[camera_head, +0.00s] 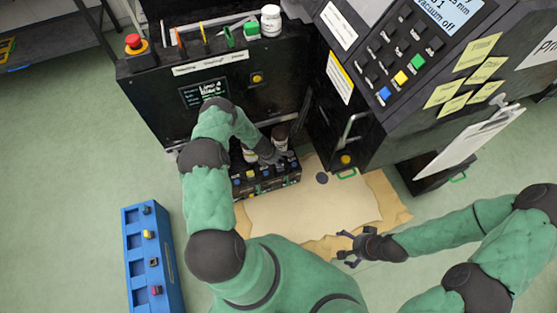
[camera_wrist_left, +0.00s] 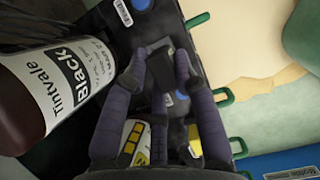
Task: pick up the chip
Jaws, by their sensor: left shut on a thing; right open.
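My left gripper (camera_head: 274,153) reaches down over a black rack (camera_head: 270,184) at the foot of the machine. My right gripper (camera_head: 352,247) is open and empty above the front edge of the mat.
A brown bottle labelled Tintvale Black (camera_wrist_left: 62,82) stands close beside the left fingers. A blue rack (camera_head: 136,265) is at lower left. The machine's keypad panel (camera_head: 400,50) overhangs at right.

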